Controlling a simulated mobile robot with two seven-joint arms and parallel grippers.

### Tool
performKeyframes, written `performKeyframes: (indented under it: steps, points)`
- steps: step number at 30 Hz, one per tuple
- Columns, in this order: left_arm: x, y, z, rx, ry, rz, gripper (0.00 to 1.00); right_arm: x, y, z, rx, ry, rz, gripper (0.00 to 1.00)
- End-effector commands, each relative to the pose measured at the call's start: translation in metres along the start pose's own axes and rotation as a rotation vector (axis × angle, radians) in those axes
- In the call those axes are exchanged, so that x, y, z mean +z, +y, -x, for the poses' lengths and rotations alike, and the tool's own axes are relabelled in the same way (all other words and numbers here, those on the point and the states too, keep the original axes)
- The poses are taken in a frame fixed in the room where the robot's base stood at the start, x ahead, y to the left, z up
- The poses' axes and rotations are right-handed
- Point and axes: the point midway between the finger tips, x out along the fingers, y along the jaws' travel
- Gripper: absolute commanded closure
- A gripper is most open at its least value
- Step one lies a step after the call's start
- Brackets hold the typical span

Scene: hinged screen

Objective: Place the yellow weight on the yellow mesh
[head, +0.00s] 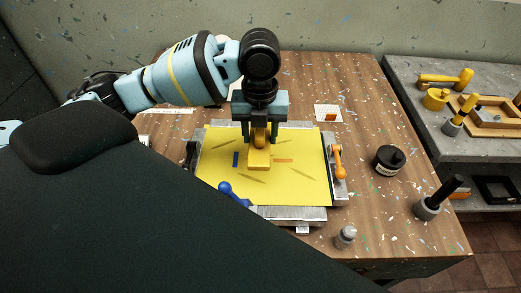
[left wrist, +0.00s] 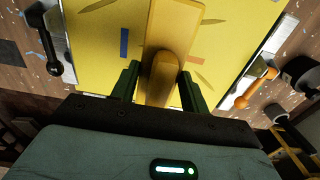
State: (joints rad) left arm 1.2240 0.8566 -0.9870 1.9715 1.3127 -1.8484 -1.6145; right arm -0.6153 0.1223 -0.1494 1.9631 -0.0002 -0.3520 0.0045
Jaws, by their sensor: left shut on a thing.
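The yellow mesh (head: 304,186) is a flat yellow sheet in a metal frame on the wooden table. It also fills much of the left wrist view (left wrist: 100,45). My left gripper (head: 259,147) points down over the middle of the mesh, shut on the yellow weight (head: 259,160). In the left wrist view the weight (left wrist: 178,30) has its knob between the fingers of the gripper (left wrist: 160,88). The block part of the weight is over the mesh. I cannot tell whether its underside touches the mesh. My right gripper is not in view.
The frame (head: 290,213) has an orange clamp handle (head: 338,160) at right, a blue one (head: 226,189) at front left and a black one (head: 191,155) at left. A black jar (head: 388,160) and a grey weight (head: 345,237) stand nearby. A grey side bench (head: 400,72) holds tools.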

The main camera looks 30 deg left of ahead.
Motion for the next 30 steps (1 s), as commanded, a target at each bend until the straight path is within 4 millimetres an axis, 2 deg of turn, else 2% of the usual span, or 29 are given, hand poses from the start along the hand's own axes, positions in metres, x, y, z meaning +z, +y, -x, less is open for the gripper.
performKeyframes:
  steps: [2, 10, 19, 30]
  points:
    - [0.000, 0.000, -0.008, -0.001, 0.000, 0.000, 0.94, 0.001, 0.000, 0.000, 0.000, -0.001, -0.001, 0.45]
    - [0.000, 0.000, -0.016, -0.002, -0.002, 0.001, 0.94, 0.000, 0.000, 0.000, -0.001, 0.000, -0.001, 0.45]
    - [0.000, 0.000, -0.056, -0.002, -0.001, 0.001, 0.94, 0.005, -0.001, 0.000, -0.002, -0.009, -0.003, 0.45]
    - [0.000, 0.000, -0.060, -0.003, -0.003, 0.001, 0.94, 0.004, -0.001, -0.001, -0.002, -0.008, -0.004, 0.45]
